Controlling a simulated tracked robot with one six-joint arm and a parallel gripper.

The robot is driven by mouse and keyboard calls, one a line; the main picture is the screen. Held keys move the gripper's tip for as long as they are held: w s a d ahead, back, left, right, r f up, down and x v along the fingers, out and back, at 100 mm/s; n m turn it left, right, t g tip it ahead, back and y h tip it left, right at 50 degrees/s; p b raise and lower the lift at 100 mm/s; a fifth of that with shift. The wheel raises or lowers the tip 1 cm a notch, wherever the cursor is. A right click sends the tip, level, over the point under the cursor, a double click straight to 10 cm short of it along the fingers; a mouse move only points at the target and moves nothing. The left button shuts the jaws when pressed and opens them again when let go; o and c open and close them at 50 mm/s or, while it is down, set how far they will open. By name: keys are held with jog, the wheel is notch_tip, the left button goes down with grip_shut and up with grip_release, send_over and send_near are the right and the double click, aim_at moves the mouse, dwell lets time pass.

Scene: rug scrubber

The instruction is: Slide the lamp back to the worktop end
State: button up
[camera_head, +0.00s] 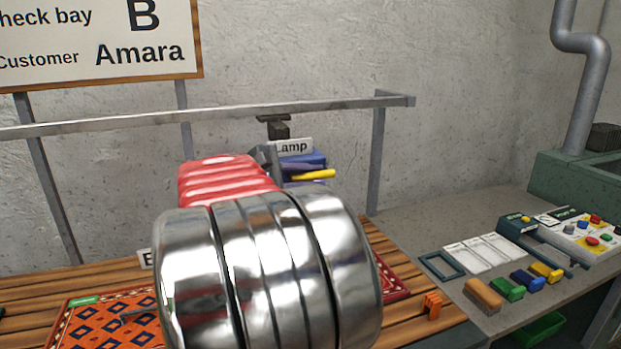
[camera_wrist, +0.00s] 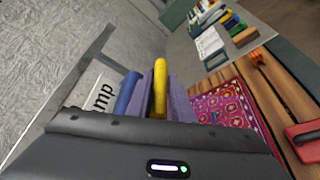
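The lamp hangs from the overhead rail on a dark carriage (camera_head: 276,127) near the rail's right part. Its white "Lamp" label (camera_head: 295,146) also shows in the wrist view (camera_wrist: 100,97). The lamp's yellow handle (camera_head: 314,174) lies between the purple-grey fingers of my gripper (camera_wrist: 161,90), which sit close against it on both sides. A blue part (camera_wrist: 127,92) shows beside the left finger. My arm hides most of the lamp in the head view.
The rail (camera_head: 340,103) ends at a right post (camera_head: 377,155). Below is a slatted wooden table with an orange rug (camera_head: 100,325) and a red-purple rug (camera_wrist: 228,108). On the grey worktop (camera_head: 415,220) to the right lie several coloured brushes, a white chart and a control panel (camera_head: 590,235).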

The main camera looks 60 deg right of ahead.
grip_shut()
jog(key=shift+f, duration=0.1)
dwell(0.3)
jog(key=shift+a, duration=0.2)
jog(key=shift+s+d, duration=0.1)
jog(key=shift+d, duration=0.2)
